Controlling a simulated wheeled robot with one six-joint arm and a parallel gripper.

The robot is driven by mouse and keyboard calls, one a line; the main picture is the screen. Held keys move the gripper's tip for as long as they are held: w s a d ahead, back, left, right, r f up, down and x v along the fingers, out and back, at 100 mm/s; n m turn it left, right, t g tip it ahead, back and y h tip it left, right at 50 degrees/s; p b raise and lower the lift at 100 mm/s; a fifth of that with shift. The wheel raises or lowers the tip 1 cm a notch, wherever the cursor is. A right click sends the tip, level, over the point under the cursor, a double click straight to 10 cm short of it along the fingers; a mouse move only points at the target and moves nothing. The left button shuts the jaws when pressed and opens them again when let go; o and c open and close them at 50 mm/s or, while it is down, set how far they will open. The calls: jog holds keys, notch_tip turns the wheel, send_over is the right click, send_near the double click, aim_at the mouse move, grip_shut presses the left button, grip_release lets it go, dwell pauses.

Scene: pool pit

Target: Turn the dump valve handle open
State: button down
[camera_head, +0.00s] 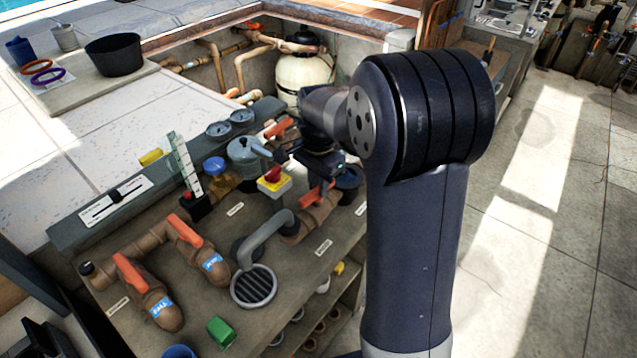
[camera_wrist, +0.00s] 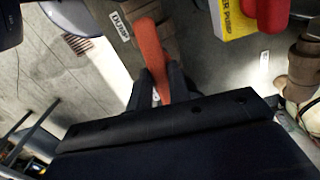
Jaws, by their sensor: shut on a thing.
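The dump valve handle is an orange lever (camera_wrist: 150,50). In the wrist view my gripper (camera_wrist: 161,88) is shut on its near end, one dark finger on each side. A "DUMP" label (camera_wrist: 120,26) lies beside the brown valve body. In the head view the orange dump valve handle (camera_head: 311,198) sits on a brown pipe right of the yellow box. My gripper reaches down to it there, and my wrist partly hides the grip. How far the valve is turned I cannot tell.
A yellow box with a red button (camera_head: 272,178) stands close to the left of the handle. A grey elbow pipe (camera_head: 262,238) bends over a round drain grate (camera_head: 254,287). Two more orange-handled valves (camera_head: 132,272) are at the left. A green block (camera_head: 221,331) lies near the bench front.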

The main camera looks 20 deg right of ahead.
jog(key=shift+n, duration=0.6)
jog(key=c, duration=1.3)
grip_release()
notch_tip(320, 180, up, 11)
jog(key=shift+f+b, duration=0.1)
jog(key=shift+b, duration=0.25)
notch_tip(320, 180, down, 11)
jog(key=shift+f+p, duration=0.1)
jog(key=shift+p, duration=0.4)
jog(key=shift+r+m, duration=0.2)
jog(key=shift+m, duration=0.4)
